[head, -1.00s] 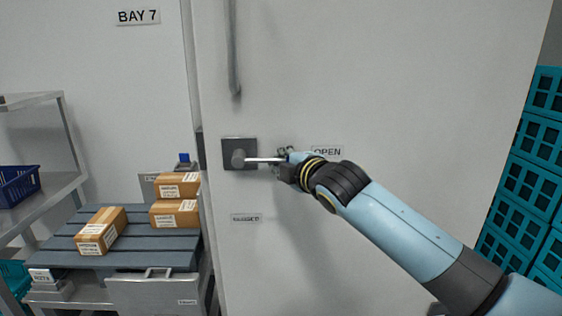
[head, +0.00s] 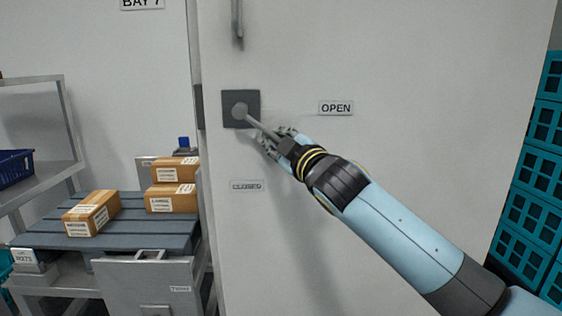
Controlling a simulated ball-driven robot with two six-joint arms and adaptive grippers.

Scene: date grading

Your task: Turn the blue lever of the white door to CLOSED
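The white door (head: 420,60) fills the middle and right of the head view. Its lever (head: 262,128) looks grey rather than blue and sticks out from a dark square plate (head: 229,119). The lever slants down to the right, between the OPEN label (head: 336,108) at its right and the CLOSED label (head: 247,186) below the plate. My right gripper (head: 276,142) is at the lever's outer end, with fingers on both sides of it, and appears shut on it. The fingers hide the lever's tip. My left gripper is out of view.
A vertical door handle (head: 237,20) is above the plate. At left, cardboard boxes (head: 92,212) lie on a grey slatted table (head: 130,236) beside a metal shelf (head: 40,185) with a blue basket (head: 15,167). Teal crates (head: 535,190) are stacked at far right.

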